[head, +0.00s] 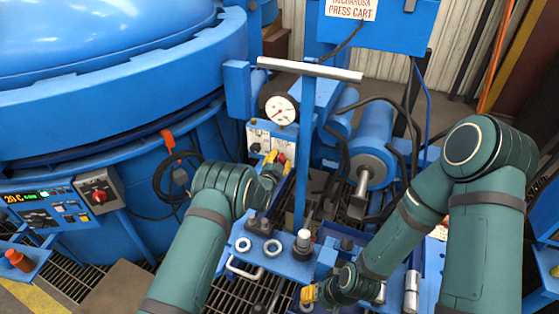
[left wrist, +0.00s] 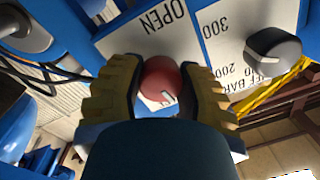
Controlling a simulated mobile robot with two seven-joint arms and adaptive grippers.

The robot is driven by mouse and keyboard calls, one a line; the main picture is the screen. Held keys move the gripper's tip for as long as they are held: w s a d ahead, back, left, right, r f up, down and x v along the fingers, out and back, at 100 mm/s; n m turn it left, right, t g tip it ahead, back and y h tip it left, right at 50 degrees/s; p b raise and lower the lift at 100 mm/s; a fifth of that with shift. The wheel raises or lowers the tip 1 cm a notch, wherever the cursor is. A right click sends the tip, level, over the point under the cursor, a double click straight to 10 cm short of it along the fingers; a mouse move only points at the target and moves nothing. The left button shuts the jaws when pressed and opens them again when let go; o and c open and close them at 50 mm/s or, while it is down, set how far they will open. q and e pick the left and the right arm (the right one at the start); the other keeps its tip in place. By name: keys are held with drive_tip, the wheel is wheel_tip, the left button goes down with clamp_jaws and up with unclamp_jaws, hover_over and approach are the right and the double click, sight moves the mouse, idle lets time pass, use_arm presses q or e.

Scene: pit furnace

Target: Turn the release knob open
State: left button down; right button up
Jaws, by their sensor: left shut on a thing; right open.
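The release knob (left wrist: 160,82) is round and red with a pale pointer mark, on a white panel (left wrist: 135,22) that reads OPEN above it in the left wrist view. My left gripper (left wrist: 162,85) has its ridged yellow-brown fingers on both sides of the knob and is shut on it. In the head view my left gripper (head: 276,158) is at the front of the white valve panel (head: 257,139), and its fingers mostly hide the knob. My right gripper (head: 309,293) is open, low over the blue cart deck.
A grey knob (left wrist: 273,54) with a pressure scale sits beside the red one. A pressure gauge (head: 280,110) stands above the panel. A T-shaped handle (head: 310,69) rises close by. Blue cylinders (head: 372,140) and black hoses lie right; the furnace (head: 110,85) fills the left.

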use_arm(q)
drive_tip(key=n, duration=0.8)
drive_tip(key=shift+n+g, duration=0.3)
drive_tip(key=shift+n, duration=0.1)
drive_tip(key=n, duration=0.4)
drive_tip(key=shift+r+n+h, duration=0.1)
drive_tip(key=shift+n+h, duration=0.2)
drive_tip(key=shift+n, duration=1.4)
drive_tip(key=c, duration=0.5)
unclamp_jaws()
